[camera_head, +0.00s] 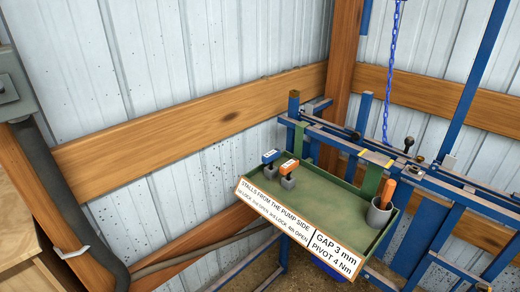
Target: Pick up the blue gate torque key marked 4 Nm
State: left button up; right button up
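A blue-headed key (271,157) with a small white label stands upright in a grey holder at the left end of a green tray (330,205). The marking on its label is too small to read. An orange-headed key (290,165), also labelled, stands in a grey block just to its right. The lower part of the blue key is partly hidden in its holder. Neither of my grippers is in view.
A sign (300,232) on the tray's front reads "GAP 3 mm, PIVOT 4 Nm". A grey cup (379,217) holding an orange-handled tool (388,192) stands at the tray's right end. Blue rails (440,190) and a hanging blue chain (390,75) lie behind and right. The tray's middle is clear.

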aim_at(269, 158)
jog(key=i+j+z, duration=0.35)
jog(key=j+z, duration=0.3)
jog(key=i+j+z, duration=0.2)
jog(key=j+z, duration=0.15)
jog(key=z, duration=0.35)
